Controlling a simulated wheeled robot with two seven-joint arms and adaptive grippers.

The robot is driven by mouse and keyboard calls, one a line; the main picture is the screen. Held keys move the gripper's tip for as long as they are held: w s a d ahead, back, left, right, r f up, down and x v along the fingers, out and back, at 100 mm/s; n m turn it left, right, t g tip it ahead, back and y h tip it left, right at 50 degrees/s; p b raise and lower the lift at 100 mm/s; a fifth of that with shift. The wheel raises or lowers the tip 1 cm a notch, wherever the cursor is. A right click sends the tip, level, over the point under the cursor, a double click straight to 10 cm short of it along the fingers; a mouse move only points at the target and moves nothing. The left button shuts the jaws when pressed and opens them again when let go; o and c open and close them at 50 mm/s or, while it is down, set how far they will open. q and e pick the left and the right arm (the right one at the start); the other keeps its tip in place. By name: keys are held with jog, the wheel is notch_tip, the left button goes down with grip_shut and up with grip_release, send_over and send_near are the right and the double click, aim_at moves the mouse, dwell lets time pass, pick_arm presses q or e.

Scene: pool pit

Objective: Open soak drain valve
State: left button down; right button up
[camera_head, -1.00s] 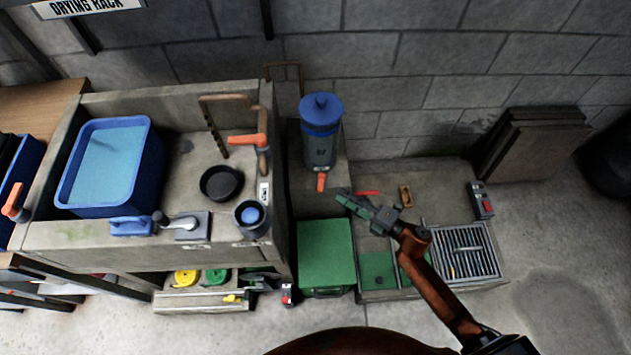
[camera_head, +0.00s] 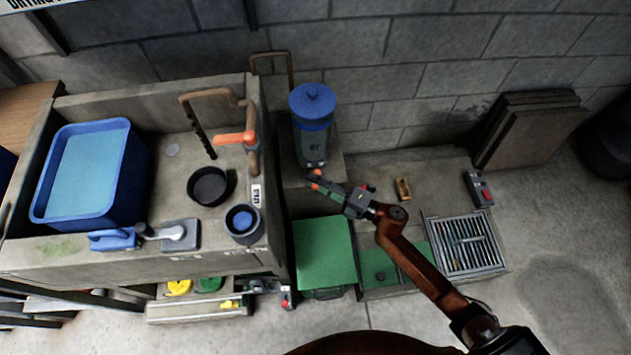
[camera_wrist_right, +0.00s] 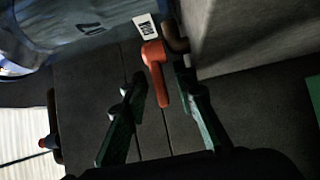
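The soak drain valve's orange-red lever (camera_wrist_right: 153,56) shows in the right wrist view, beside a white tag (camera_wrist_right: 146,27) that reads SOAK upside down. The lever's free end points down between the fingers. In the head view the lever (camera_head: 316,173) is at the foot of the soak tank (camera_head: 311,125), a grey container with a blue lid, and is partly hidden by my gripper. My right gripper (camera_head: 321,183) is open, with its green fingers (camera_wrist_right: 160,82) apart on both sides of the lever. I see gaps, so it is not clamped. My left gripper is out of view.
A stone sink (camera_head: 160,258) with a blue water tub (camera_head: 85,213) and an orange-handled tap (camera_head: 235,138) stands left. A green box (camera_head: 323,252) lies below the gripper. A floor grate (camera_head: 466,243) is right. A block wall closes off the back.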

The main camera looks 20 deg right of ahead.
jog(key=shift+c, duration=0.3)
grip_shut()
jog(key=shift+d+f+n+g+y, duration=0.1)
jog(key=shift+d+n+g+y, duration=0.1)
jog(key=shift+n+g+y, duration=0.35)
jog(key=shift+s+d+f+n+g+y+b, duration=0.1)
jog(key=shift+n+g+y+b, duration=0.25)
jog(key=shift+g+y+b, duration=0.15)
jog(key=shift+s+d+n+g+y, duration=0.1)
jog(key=shift+n+g+y, duration=0.4)
jog(key=shift+g+y, duration=0.05)
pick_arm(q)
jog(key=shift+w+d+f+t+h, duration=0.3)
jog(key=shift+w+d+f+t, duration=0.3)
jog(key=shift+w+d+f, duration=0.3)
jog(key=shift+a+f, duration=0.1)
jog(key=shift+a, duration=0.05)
